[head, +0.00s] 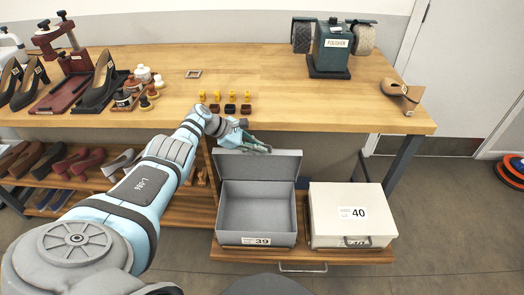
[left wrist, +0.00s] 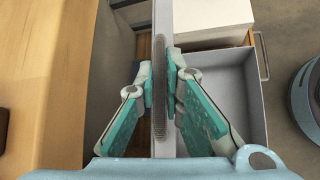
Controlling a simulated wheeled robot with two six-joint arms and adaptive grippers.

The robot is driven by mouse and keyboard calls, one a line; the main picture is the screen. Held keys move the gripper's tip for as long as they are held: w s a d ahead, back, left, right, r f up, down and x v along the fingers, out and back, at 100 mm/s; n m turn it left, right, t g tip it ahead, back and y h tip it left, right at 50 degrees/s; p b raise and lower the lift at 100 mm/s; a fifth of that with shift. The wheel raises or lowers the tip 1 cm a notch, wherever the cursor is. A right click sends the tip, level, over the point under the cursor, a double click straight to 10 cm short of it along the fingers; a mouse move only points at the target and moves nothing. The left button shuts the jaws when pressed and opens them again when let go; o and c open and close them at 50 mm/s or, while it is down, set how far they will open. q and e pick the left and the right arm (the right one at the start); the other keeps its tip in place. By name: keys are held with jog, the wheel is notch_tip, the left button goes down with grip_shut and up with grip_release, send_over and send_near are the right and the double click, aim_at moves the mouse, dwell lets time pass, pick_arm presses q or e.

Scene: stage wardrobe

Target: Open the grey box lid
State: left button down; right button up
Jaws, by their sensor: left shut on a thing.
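The grey box (head: 257,215) with label 39 sits on the low wooden pull-out shelf, and its inside looks empty. Its grey lid (head: 258,165) stands raised, roughly upright, along the back edge of the box. My left gripper (head: 258,147) is at the top edge of the lid. In the left wrist view the fingers (left wrist: 160,90) are closed on the lid's edge (left wrist: 163,20), one finger on each side. The open box (left wrist: 225,95) shows to the right of the lid there. My right gripper is not in view.
A white box (head: 352,210) labelled 40 stands closed just right of the grey box. The workbench (head: 250,85) is behind and above, with shoes, bottles and a polisher (head: 335,48). A shoe rack (head: 90,180) is at the left.

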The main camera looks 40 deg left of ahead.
pick_arm(q)
jog(key=shift+a+r, duration=0.1)
jog(key=shift+a, duration=0.05)
jog(key=c, duration=1.7)
grip_release()
jog(key=shift+s, duration=0.1)
jog(key=shift+s+a+r, duration=0.3)
jog(key=v, duration=1)
jog(key=shift+s+r, duration=0.25)
jog(key=shift+r, duration=0.1)
jog(key=shift+a, duration=0.1)
